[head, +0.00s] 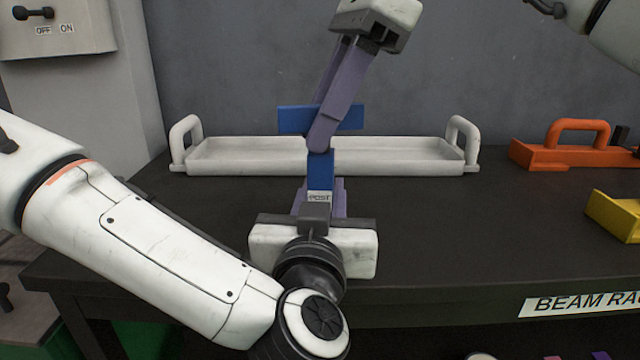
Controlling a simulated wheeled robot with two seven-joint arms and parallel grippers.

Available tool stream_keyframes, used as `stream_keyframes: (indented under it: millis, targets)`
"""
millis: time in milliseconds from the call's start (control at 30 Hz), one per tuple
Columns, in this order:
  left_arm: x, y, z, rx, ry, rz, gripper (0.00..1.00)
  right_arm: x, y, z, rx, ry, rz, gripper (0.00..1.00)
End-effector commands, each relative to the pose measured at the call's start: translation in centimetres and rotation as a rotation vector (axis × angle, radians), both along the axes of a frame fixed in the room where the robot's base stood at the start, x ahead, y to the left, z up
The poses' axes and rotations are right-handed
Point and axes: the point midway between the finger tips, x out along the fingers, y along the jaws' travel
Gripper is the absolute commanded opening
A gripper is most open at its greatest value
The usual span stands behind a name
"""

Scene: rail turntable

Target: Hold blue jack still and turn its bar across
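The blue jack stands upright on the dark table, in front of the white tray. Its blue post (320,166) carries a "POST" label, and its blue bar (293,119) lies left to right across the top. My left gripper (320,198) reaches in from the front, its purple fingers on either side of the lower post, seemingly touching it. My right gripper (320,128) comes down from above. One purple finger is in front of the bar and the other passes behind it; they look closed on it. The front finger hides the bar's middle and part of the post top.
The white two-handled tray (408,169) lies just behind the jack. An orange handled piece (545,156) and a yellow block (612,216) are at the right. A grey switch box (60,40) is at upper left. The table (440,240) is clear right of the jack.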

Motion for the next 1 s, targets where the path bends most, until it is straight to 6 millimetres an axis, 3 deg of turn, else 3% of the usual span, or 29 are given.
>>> stream_keyframes:
  millis: [33,300,467,500,633,1000]
  targets:
    - [-0.02,-0.02,0.02,0.0,0.0,-0.001,0.0,0.0,-0.01,0.02,0.0,-0.001,0.0,0.36]
    - [-0.03,-0.04,0.01,0.0,0.0,-0.001,0.0,-0.01,0.0,0.02,0.0,0.0,-0.001,0.78]
    - [-0.03,-0.04,0.01,0.0,0.0,-0.001,0.0,-0.01,0.01,0.03,0.0,0.0,-0.001,0.78]
    - [-0.03,-0.04,0.01,0.0,0.0,-0.001,0.27,-0.01,0.01,0.03,0.0,0.0,-0.001,0.78]
    - [-0.03,-0.04,0.0,0.0,0.0,-0.001,0.47,-0.01,0.01,0.03,0.0,0.0,-0.002,0.78]
    - [-0.65,-0.05,-0.03,0.0,0.001,-0.003,0.47,-0.01,0.01,0.02,0.001,0.0,-0.002,0.78]
